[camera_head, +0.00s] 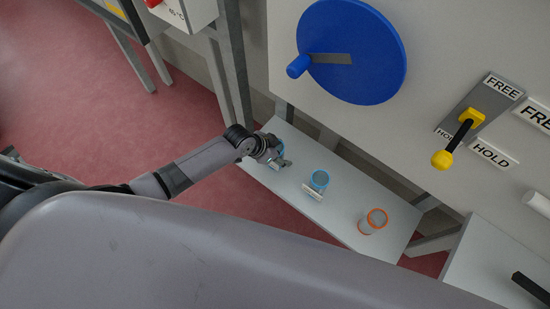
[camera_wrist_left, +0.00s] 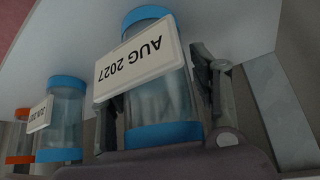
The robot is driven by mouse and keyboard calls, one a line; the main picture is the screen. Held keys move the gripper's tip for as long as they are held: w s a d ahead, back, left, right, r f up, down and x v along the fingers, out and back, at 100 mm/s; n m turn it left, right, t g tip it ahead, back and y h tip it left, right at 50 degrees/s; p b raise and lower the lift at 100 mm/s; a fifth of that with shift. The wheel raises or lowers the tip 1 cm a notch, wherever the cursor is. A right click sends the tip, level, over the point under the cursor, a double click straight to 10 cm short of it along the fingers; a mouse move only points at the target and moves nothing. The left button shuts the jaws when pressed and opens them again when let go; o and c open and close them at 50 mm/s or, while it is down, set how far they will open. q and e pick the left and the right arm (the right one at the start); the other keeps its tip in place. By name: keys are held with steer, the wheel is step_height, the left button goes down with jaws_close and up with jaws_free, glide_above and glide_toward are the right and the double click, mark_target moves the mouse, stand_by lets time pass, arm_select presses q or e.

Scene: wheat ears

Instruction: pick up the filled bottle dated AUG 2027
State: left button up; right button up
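The bottle labelled AUG 2027 (camera_wrist_left: 162,100) is clear with blue bands at both ends. Its white tag reads upside down in the left wrist view. My left gripper (camera_wrist_left: 160,112) has one finger on each side of this bottle; I cannot tell whether both fingers press on it. In the head view my left gripper (camera_head: 277,160) is at the shelf's left end, mostly covering that bottle (camera_head: 281,147). A second blue-banded bottle (camera_head: 319,180) with a white tag stands mid-shelf; it also shows in the left wrist view (camera_wrist_left: 62,115), its tag hard to read. My right gripper is out of view.
An orange-banded container (camera_head: 373,220) stands toward the right of the white shelf (camera_head: 340,215). Above is a panel with a blue disc (camera_head: 350,52) and a yellow-knobbed lever (camera_head: 442,159) by FREE and HOLD signs. Metal posts stand beside the shelf.

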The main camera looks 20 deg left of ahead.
arm_select(q)
steer(key=c, duration=1.1)
steer(key=shift+r, duration=0.25)
steer(key=shift+r+p, duration=0.35)
steer(key=shift+r, duration=9.35)
steer(key=shift+r, duration=0.1)
